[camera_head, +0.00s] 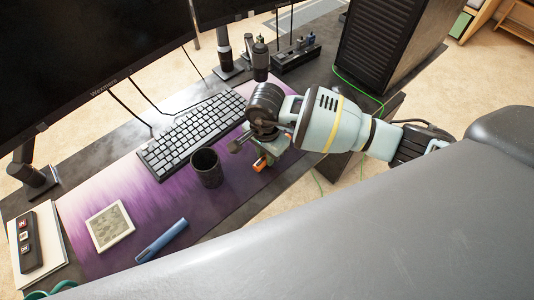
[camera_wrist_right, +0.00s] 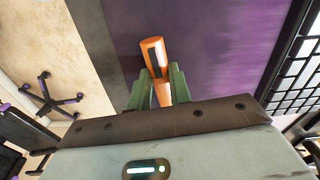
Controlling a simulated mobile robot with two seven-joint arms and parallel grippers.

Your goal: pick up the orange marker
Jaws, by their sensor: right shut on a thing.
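The orange marker (camera_wrist_right: 153,52) is between the two green fingers of my right gripper (camera_wrist_right: 160,82) in the right wrist view. The fingers are shut on it, and its orange end sticks out past the fingertips. In the head view my right gripper (camera_head: 262,163) is over the right part of the purple desk mat (camera_head: 225,208), near the desk's front edge. Only a small orange piece of the marker (camera_head: 259,167) shows there; the rest is hidden by the gripper. I cannot tell whether the marker touches the mat. My left gripper is not in view.
A black cup (camera_head: 206,168) stands just left of the right gripper. A keyboard (camera_head: 190,134) lies behind it. A blue pen-like object (camera_head: 161,240) and a square white-framed item (camera_head: 110,226) lie on the mat. A computer tower (camera_head: 383,40) stands at the back right.

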